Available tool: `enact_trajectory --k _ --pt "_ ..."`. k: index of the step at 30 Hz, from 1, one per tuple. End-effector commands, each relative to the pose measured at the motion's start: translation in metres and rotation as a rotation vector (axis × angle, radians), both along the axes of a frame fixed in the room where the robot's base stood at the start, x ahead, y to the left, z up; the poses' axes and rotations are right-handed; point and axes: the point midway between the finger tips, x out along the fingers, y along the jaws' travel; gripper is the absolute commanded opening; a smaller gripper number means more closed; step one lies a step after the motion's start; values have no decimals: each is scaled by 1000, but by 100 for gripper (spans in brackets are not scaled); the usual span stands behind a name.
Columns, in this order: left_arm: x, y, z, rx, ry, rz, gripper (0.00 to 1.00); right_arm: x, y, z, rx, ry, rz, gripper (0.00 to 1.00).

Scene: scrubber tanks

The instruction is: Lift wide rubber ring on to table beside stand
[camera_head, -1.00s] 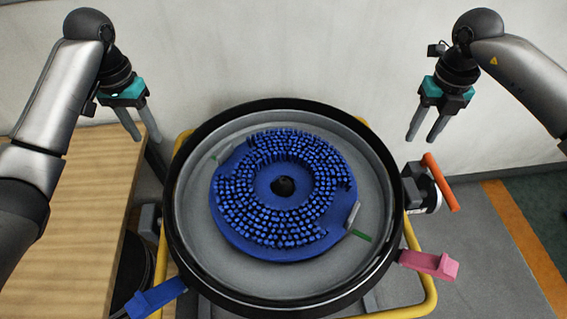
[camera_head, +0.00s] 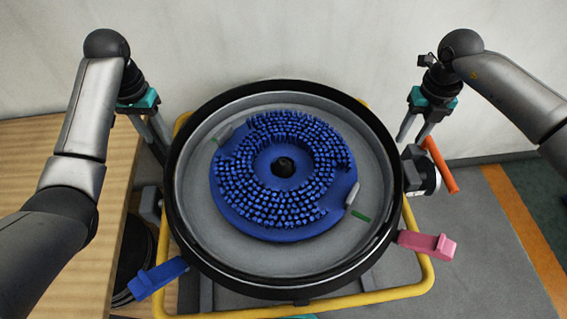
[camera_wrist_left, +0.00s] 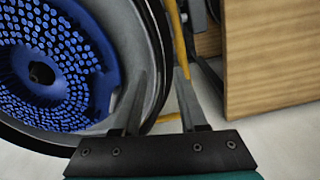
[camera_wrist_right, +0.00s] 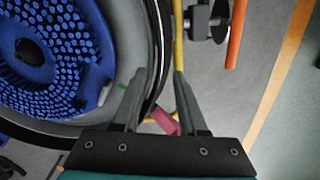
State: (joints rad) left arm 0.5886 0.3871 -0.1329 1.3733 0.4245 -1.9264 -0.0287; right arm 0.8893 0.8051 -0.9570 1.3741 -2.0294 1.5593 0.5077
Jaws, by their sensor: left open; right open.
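The wide rubber ring appears to be the black band (camera_head: 396,172) around the rim of a round grey tank, on a yellow tube stand (camera_head: 420,275). It also shows in the left wrist view (camera_wrist_left: 160,35) and right wrist view (camera_wrist_right: 158,60). The wooden table (camera_head: 75,240) is at the left. My left gripper (camera_head: 162,142) is open at the ring's left side, and my right gripper (camera_head: 412,140) is open at its right side. In both wrist views the rim passes between the finger directions; whether the fingers reach around it or touch it is unclear.
A blue bristled disc brush (camera_head: 283,210) lies in the tank. A blue lever (camera_head: 157,277) and a pink lever (camera_head: 427,243) stick out at the front. An orange handle (camera_head: 440,163) stands at right, near my right gripper. A wall is behind; right floor is clear.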

Motion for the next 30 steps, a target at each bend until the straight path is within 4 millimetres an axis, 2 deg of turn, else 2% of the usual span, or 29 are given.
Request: enact_trajectory --k 1,6,12,18,27,30 --pt "-2 0 -12 1 6 0 42 -2 1 -12 -1 5 1 42" --pt "-1 0 -44 0 4 0 42 -1 1 -45 0 4 0 42" --pt "0 0 -72 1 2 0 42 -1 0 -72 0 2 0 42" --pt "0 0 -84 2 0 0 42 0 0 -84 0 -1 1 42" --pt "0 0 -85 2 0 -1 42 0 0 -85 0 0 1 42" --pt "0 0 -85 2 0 -1 32 0 0 -85 0 0 1 32"
